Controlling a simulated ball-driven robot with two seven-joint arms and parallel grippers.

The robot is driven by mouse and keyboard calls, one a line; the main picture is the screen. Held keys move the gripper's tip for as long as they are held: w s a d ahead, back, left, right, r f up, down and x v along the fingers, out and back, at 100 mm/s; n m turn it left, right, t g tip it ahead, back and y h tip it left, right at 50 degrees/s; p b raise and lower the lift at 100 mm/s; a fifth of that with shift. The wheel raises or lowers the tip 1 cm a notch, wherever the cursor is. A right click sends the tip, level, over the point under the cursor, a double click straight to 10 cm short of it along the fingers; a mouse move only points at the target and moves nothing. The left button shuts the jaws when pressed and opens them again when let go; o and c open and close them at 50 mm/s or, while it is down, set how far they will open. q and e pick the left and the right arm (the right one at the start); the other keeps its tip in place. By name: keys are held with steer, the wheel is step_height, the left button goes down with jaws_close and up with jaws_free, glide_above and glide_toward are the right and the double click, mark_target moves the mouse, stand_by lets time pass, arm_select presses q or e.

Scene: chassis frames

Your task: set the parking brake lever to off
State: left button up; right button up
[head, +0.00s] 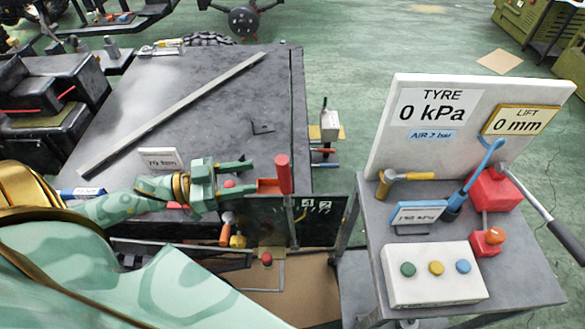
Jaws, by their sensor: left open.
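A lever with a red cylindrical grip (284,174) stands nearly upright at the right front of the dark table; it looks like the parking brake lever. Its thin shaft runs down in front of a dark panel (322,215) with small white marks. I can read no on or off label on it. My green left gripper (250,175) is open and empty, just left of the red grip, with its fingers pointing towards it. I see a gap between the fingertips and the grip. My right gripper is not in view.
A long metal bar (175,112) lies across the table. An orange-handled tool (226,230) is below my gripper. At right, a grey stand (535,285) carries a sign board (385,150), a hammer (400,178), a red jack (492,190) and a button box (435,285).

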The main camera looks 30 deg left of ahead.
arm_select(q)
steer(key=x, duration=1.1)
